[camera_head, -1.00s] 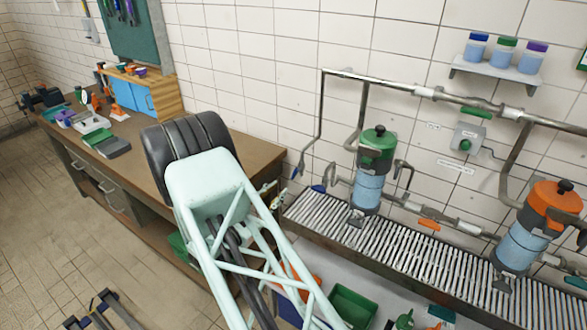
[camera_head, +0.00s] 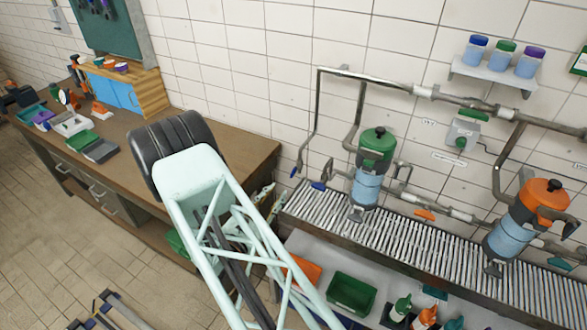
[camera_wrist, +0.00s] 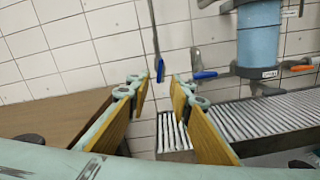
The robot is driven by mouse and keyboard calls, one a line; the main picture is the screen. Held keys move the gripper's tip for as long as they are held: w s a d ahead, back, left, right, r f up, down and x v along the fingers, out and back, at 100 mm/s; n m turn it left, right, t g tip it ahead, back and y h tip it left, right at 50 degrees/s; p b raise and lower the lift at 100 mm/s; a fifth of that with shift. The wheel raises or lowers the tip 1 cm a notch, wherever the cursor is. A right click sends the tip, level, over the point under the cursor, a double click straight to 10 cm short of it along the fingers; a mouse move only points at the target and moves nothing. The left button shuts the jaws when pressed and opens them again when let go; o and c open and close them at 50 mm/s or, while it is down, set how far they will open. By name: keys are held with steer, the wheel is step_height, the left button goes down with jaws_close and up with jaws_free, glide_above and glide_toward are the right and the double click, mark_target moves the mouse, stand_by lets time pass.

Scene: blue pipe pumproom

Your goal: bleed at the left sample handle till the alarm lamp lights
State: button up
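My gripper (camera_wrist: 160,88) is open and empty in the wrist view, its yellow-lined fingers apart. A blue handle (camera_wrist: 160,69) on the end of a thin vertical pipe shows just beyond and between the fingertips, not touched. A second blue handle (camera_wrist: 204,75) sits to its right, on the fitting beside the blue canister (camera_wrist: 257,42). In the head view the two blue handles (camera_head: 294,172) (camera_head: 318,186) are left of the green-topped canister (camera_head: 375,155). I cannot tell which is the sample handle. A wall box (camera_head: 464,133) has green parts; I cannot tell whether any lamp is lit.
A slatted drain grating (camera_head: 420,245) runs below the pipes. An orange-topped canister (camera_head: 527,220) stands right. A wooden workbench (camera_head: 245,160) lies left of the grating. A green bin (camera_head: 352,293) and bottles (camera_head: 425,315) sit underneath. A shelf (camera_head: 495,72) holds jars.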

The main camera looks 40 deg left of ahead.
mark_target(293, 173)
steer(key=shift+w, duration=0.15)
steer(key=shift+w+a+p, duration=0.4)
steer(key=shift+w, duration=1.8)
steer(key=shift+w+a+p, duration=0.35)
steer(key=shift+w+a, duration=0.1)
steer(key=shift+w, duration=1.8)
steer(key=shift+w+a+p, duration=0.4)
steer(key=shift+w, duration=1.8)
steer(key=shift+c, duration=0.7)
jaws_close()
